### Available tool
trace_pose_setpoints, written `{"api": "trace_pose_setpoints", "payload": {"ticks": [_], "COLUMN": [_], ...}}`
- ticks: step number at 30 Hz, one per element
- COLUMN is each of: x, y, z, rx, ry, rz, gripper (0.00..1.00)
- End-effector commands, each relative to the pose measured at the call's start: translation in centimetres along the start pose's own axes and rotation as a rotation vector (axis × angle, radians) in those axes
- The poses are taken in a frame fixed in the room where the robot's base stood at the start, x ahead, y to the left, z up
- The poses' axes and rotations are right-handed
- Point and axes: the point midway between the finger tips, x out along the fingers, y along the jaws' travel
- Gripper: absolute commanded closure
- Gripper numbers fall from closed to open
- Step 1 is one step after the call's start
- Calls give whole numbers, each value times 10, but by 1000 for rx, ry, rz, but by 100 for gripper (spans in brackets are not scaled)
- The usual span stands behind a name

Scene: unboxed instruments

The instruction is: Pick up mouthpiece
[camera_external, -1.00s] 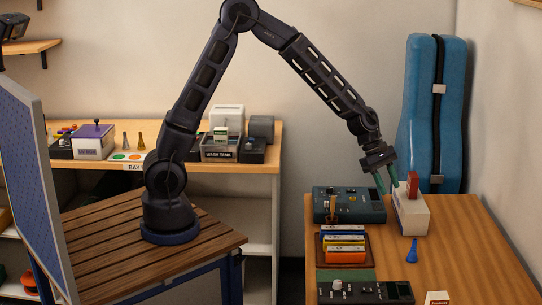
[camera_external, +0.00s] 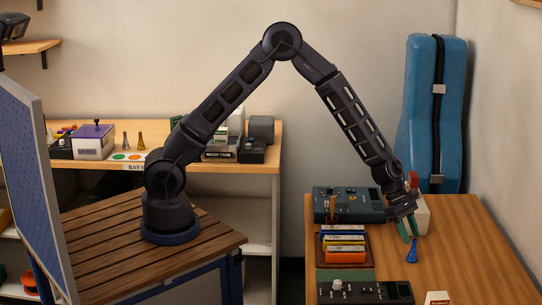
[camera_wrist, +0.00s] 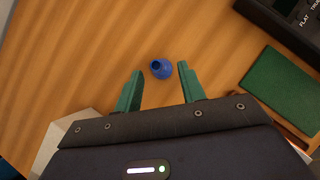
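The blue mouthpiece (camera_external: 412,251) stands on the wooden table. In the wrist view the mouthpiece (camera_wrist: 161,69) shows a dark round opening and lies just beyond and between the fingertips. My gripper (camera_external: 409,237) is just above it in the external view. In the wrist view my gripper (camera_wrist: 159,72) has its two green fingers spread apart, with nothing held between them.
A white box (camera_external: 420,216) with a red item stands right behind my gripper. A dark device (camera_external: 330,205) and a rack of colored cases (camera_external: 344,250) stand to the left. A green mat (camera_wrist: 285,82) lies at right in the wrist view. The table right of the mouthpiece is clear.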

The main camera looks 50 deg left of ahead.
Motion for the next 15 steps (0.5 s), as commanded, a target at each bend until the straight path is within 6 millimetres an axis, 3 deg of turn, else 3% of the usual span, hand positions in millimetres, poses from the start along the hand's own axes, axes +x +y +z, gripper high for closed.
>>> {"api": "trace_pose_setpoints", "payload": {"ticks": [8,15], "x": [16,46], "y": [1,4], "z": [1,3], "rx": [1,2], "ry": [0,0], "rz": [-1,-1], "gripper": [60,60]}}
